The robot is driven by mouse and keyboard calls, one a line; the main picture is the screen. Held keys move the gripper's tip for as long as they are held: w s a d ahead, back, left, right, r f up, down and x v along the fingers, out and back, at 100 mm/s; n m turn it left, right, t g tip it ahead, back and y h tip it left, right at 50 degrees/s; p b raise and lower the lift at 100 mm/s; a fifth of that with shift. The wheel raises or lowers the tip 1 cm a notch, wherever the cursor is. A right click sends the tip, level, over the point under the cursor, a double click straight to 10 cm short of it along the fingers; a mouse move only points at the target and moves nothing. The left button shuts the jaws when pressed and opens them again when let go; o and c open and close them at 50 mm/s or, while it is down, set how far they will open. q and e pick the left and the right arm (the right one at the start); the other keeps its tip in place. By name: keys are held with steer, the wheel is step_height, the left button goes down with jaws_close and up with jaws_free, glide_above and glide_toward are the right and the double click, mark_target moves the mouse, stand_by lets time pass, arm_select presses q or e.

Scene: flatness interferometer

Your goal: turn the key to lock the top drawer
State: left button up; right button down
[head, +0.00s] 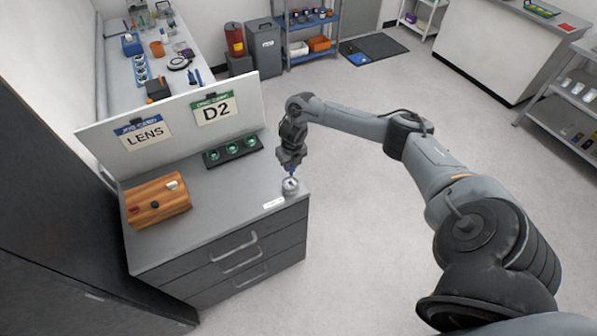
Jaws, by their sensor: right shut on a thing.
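A grey cabinet with stacked drawers (222,262) stands in the lower left. Its top drawer (215,247) looks closed and has a pale bar handle. A small round silver lock (290,188) sits at the right front corner of the cabinet top. My right gripper (290,166) points down just above the lock. It is shut on a small blue piece, seemingly the key (291,175). The fingers hide most of it, and I cannot tell how far it is turned. My left gripper is out of view.
A wooden box (157,201) stands at the left of the top, and a dark tray with several round green-lit parts (232,152) at the back. A white label (273,204) lies beside the lock. An upright panel (172,127) with two cards closes the back edge.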

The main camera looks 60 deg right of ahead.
mark_target(290, 173)
steer(key=shift+w+r, duration=0.15)
steer(key=shift+w, duration=0.05)
steer(key=shift+f+b, duration=2.15)
steer(key=shift+f, duration=0.35)
steer(key=shift+f+b, duration=0.4)
steer(key=shift+f, duration=0.2)
steer(key=shift+f+b, duration=0.5)
steer(key=shift+f+b, duration=0.6)
steer(key=shift+f, duration=0.2)
